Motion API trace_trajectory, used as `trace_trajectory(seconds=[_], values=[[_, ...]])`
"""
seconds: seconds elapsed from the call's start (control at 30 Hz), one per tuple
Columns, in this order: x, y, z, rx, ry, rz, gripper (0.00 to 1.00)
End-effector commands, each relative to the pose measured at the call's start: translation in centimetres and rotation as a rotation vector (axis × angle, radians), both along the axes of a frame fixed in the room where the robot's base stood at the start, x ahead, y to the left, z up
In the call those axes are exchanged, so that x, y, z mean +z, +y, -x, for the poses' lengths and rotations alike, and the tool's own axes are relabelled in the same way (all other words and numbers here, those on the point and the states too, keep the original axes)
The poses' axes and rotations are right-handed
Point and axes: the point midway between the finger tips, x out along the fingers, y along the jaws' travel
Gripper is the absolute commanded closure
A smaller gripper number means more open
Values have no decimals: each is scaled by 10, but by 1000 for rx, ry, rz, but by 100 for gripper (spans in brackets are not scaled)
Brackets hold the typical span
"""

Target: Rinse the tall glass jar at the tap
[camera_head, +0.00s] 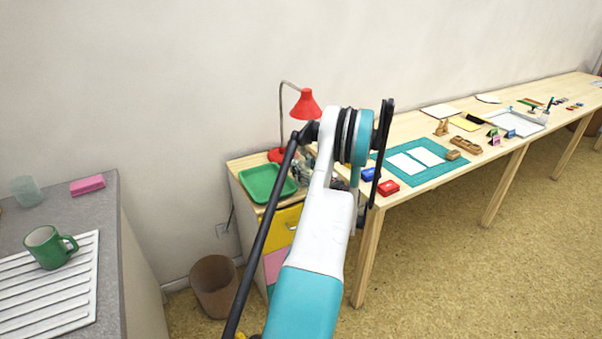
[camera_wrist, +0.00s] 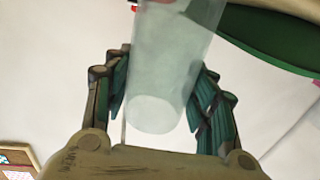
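In the wrist view the tall glass jar (camera_wrist: 168,62), pale and translucent, stands between the two dark green fingers of my gripper (camera_wrist: 162,92). The fingers lie against both its sides, and its round end points toward the palm. The jar's far end is cut off by the top of the view. In the head view my arm hides most of the gripper and the jar, beside the desk with the green tray. No tap shows in either view.
A green tray (camera_head: 260,186) and a red lamp (camera_head: 306,104) stand on the drawer unit. At left, the grey counter (camera_head: 100,215) holds a ribbed white drainer (camera_head: 50,300), green mug (camera_head: 48,247), pink sponge (camera_head: 87,185) and translucent cup (camera_head: 26,190). A bin (camera_head: 214,288) stands between.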

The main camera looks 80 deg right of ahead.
Motion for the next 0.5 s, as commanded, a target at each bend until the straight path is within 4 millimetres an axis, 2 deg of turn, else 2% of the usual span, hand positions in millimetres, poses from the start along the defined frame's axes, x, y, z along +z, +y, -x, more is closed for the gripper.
trace_trajectory(seconds=[0.03, 0.07, 0.13, 0.17, 0.37, 0.5], values=[[0, 0, 0, 0, 0, 0, 70], [0, 0, 0, 0, 0, 0, 77], [0, 0, 0, 0, 0, 0, 78], [0, 0, 0, 0, 0, 0, 83], [1, 0, 0, 0, 0, 0, 83], [14, 0, 0, 0, 0, 0, 83]])
